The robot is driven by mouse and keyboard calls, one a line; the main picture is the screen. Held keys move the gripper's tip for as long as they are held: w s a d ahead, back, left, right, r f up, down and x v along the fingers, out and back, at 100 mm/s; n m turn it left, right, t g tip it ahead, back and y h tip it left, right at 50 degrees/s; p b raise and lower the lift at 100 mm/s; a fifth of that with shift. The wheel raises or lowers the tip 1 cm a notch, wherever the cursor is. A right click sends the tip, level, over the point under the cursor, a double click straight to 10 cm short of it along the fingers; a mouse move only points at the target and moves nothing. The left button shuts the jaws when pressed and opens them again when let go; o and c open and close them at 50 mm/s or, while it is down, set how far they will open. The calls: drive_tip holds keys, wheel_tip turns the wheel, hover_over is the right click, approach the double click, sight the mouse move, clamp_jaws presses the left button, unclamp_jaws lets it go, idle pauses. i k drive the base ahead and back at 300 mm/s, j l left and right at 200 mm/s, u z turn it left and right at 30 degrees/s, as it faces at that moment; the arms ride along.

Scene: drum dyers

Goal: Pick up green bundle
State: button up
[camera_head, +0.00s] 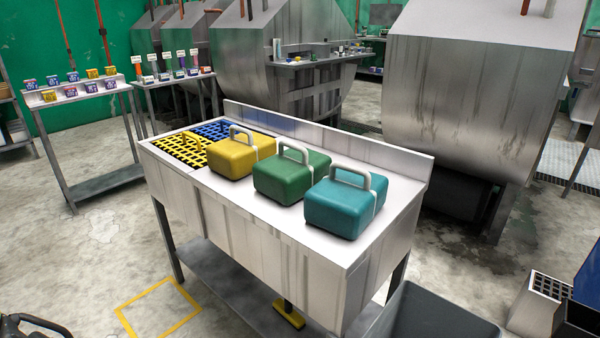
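The green bundle (290,178) is a rounded green block with a grey loop handle on top and a pale strap around it. It stands upright on the pale metal bench (250,205), between a yellow bundle (231,158) and a teal bundle (343,209). Its handle is up and uncovered. Its right side is partly hidden by the teal bundle. A black curved part, apparently my gripper (32,326), is cut off at the bottom left corner, far from the green bundle. Its fingers cannot be made out clearly, and nothing touches the bundle.
Yellow and blue grates (180,150) fill the bench's left end. A raised backsplash (330,135) runs behind the bundles. A grey bin (440,315) stands at the bench's front right. Large metal drums (470,90) stand behind. The floor at left front is open, with a yellow outlined square.

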sight(285, 176)
drive_tip(key=i+j+z, duration=0.1)
drive_tip(key=z, duration=0.5)
drive_tip(key=i+j+z, duration=0.2)
drive_tip(key=j, duration=0.15)
drive_tip(key=j+z, duration=0.2)
drive_tip(key=j, duration=0.2)
drive_tip(key=j+z, duration=0.2)
drive_tip(key=j, duration=0.2)
drive_tip(key=i+j, duration=0.1)
drive_tip(key=j, duration=0.5)
drive_tip(key=i+j+z, duration=0.15)
drive_tip(key=j, duration=0.45)
